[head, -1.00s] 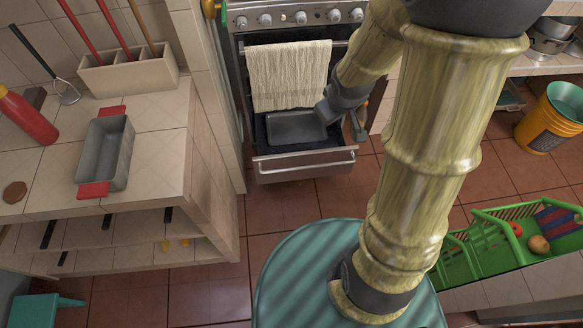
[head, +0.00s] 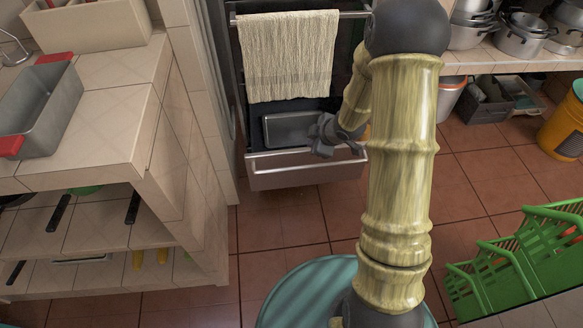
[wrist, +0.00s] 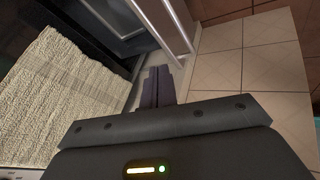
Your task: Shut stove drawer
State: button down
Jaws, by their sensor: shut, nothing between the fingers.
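The stove drawer (head: 300,172) stands open below the oven, its metal front and bar handle pulled out toward me. A dark grey baking pan (head: 288,128) lies inside it. My gripper (head: 322,148) is at the right part of the drawer, close to its front rim; I cannot tell whether it touches. In the wrist view, the gripper's dark fingers (wrist: 158,84) are together and empty, pointing toward the light drawer front (wrist: 168,28). The pan also shows there, at the top (wrist: 118,14).
A cream towel (head: 288,58) hangs from the oven handle above the drawer. A tiled counter (head: 105,118) with a grey, red-handled pan (head: 40,108) stands left. A green crate (head: 520,255) is at right. The tiled floor (head: 285,215) before the drawer is clear.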

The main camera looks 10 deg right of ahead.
notch_tip(320, 180, down, 9)
jog(key=a+n+y+b, duration=0.1)
jog(key=n+b, duration=0.1)
jog(key=b, duration=0.2)
jog(key=shift+w+a+y, duration=0.25)
jog(key=shift+w+y, duration=0.05)
jog(key=shift+w, duration=0.1)
